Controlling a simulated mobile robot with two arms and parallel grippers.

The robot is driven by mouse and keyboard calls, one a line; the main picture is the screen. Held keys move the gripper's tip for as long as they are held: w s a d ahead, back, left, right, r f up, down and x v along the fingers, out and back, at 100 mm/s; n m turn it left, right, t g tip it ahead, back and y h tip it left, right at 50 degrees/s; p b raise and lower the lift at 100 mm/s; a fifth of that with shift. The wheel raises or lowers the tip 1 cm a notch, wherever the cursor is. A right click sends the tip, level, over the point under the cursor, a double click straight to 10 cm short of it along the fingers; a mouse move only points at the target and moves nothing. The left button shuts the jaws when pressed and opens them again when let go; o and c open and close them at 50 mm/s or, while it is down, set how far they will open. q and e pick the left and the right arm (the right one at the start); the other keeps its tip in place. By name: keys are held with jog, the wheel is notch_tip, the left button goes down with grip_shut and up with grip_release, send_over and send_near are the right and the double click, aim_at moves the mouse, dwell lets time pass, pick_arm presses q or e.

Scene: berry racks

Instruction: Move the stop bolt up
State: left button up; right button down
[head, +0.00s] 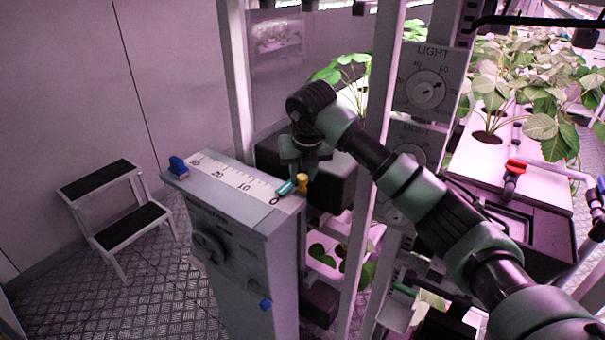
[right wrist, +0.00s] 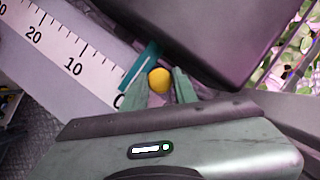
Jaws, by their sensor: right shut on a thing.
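A grey cabinet (head: 240,215) carries a white scale (head: 228,178) on its top, with 0 at the right end. The stop bolt appears to be the yellow-headed bolt (head: 303,183) beside the 0 end, and its round yellow head (right wrist: 160,80) also shows in the right wrist view. A teal pointer (head: 286,187) lies next to it, close to 0. My right gripper (right wrist: 160,88) is shut on the yellow bolt, one finger on each side of its head. The bolt's shaft is hidden. My left gripper is not in view.
A blue knob (head: 178,165) sits at the cabinet's far left corner and a dial (head: 209,246) on its front. A dark box (head: 335,182) stands close behind the gripper. Rack posts and light dials (head: 428,89) are to the right. A step stool (head: 115,208) stands left.

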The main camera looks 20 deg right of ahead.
jog(key=shift+r, duration=0.1)
dwell(0.5)
notch_tip(320, 180, up, 4)
jog(key=shift+r+p, duration=0.25)
jog(key=shift+p, duration=0.8)
jog(key=shift+w, duration=0.15)
jog(key=c, duration=1.4)
grip_release()
